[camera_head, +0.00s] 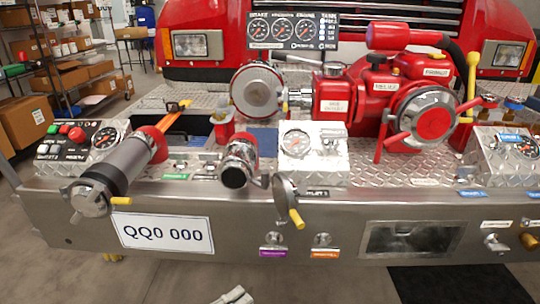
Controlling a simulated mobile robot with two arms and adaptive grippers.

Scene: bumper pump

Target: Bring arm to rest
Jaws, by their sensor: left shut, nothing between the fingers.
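My left gripper (236,293) shows only as a small pale grey tip at the bottom edge of the head view. It is shut and empty, low in front of the bumper and apart from it. Most of that arm is out of view. My right gripper is not in view. The steel bumper (350,211) of a red fire truck spans the picture, with a red pump (395,90) on its deck.
On the bumper sit a dark nozzle (120,168) with a yellow-tipped handle, gauge boxes, and a plate reading QQ0 000 (165,234). Shelves with cardboard boxes (72,75) stand at the back left. The floor in front (320,285) is clear, with a black mat (458,284) at right.

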